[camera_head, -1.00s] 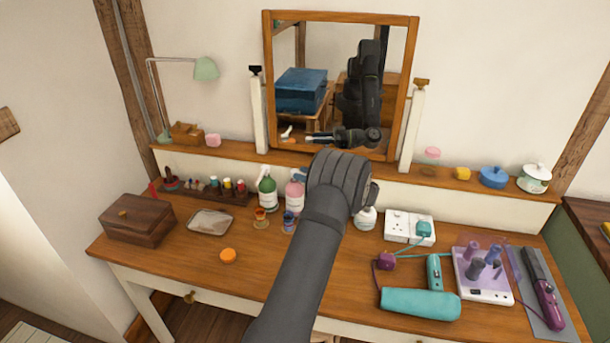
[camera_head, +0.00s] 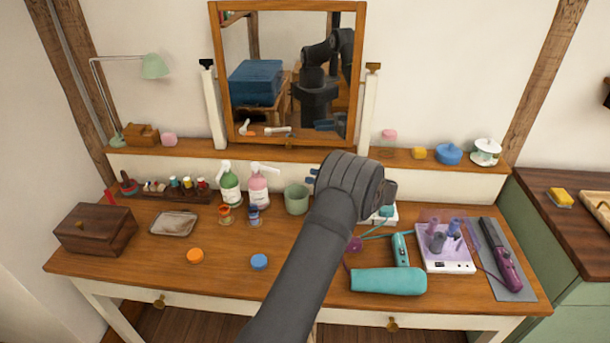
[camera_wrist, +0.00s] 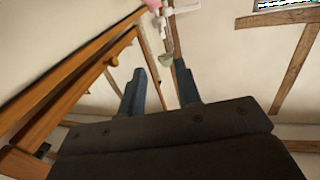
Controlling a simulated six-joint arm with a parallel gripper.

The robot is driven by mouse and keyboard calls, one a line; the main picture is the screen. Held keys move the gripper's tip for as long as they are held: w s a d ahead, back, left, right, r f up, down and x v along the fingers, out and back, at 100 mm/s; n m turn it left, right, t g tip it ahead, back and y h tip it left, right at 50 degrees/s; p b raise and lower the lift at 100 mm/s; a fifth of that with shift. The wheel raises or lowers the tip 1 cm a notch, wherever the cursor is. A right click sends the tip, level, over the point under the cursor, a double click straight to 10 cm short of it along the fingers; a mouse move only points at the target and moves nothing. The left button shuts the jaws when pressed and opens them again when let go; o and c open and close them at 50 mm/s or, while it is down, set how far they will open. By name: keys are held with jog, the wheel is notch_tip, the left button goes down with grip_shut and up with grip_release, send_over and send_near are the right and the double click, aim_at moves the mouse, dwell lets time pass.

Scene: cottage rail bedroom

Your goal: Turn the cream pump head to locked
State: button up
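A green bottle (camera_head: 230,190) with a white pump head (camera_head: 224,167) and a pink bottle (camera_head: 258,192) with a pale pump head (camera_head: 265,168) stand upright at the back of the dressing table. I cannot tell which head is the cream one. My gripper (camera_head: 312,176) is right of the pink bottle, above the table, its blue fingertips pointing left and apart from the bottles. In the wrist view its two fingers (camera_wrist: 161,88) are spread with nothing held between them. My arm hides the table behind it.
A green cup (camera_head: 296,199) stands below my fingertips. An orange cap (camera_head: 195,256) and a blue cap (camera_head: 259,262) lie in front. A teal hair dryer (camera_head: 388,281) lies right. The mirror (camera_head: 215,80) stands behind. The front left tabletop is mostly clear.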

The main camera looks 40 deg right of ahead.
jog(key=shift+s+d, duration=0.1)
jog(key=shift+s, duration=0.05)
jog(key=shift+c, duration=0.9)
jog(key=shift+w+r, duration=0.1)
jog(key=shift+w, duration=0.15)
jog(key=c, duration=0.3)
jog(key=w+a+r+t+h, duration=0.1)
jog(key=w+a+r+t, duration=0.1)
jog(key=w, duration=0.1)
jog(key=w+a+r+m+t+h, duration=0.1)
jog(key=w+a+r+t, duration=0.1)
jog(key=w, duration=0.2)
jog(key=w+a+r+m+t+h, duration=0.1)
jog(key=w+a+r+t, duration=0.1)
jog(key=w+a+r, duration=0.1)
jog(key=shift+w+r+t+h, duration=0.1)
jog(key=shift+w+t+h, duration=0.25)
jog(key=shift+w, duration=0.4)
grip_shut()
jog(key=w+a+r+m+t+h, duration=0.15)
jog(key=w+a+m+h, duration=0.35)
jog(key=m+h, duration=0.5)
jog(key=m+g+h, duration=0.7)
jog(key=g+h, duration=0.5)
jog(key=g, duration=0.3)
send_near(268, 170)
jog(key=shift+y, duration=0.25)
jog(key=x, duration=0.7)
jog(key=shift+r, duration=0.25)
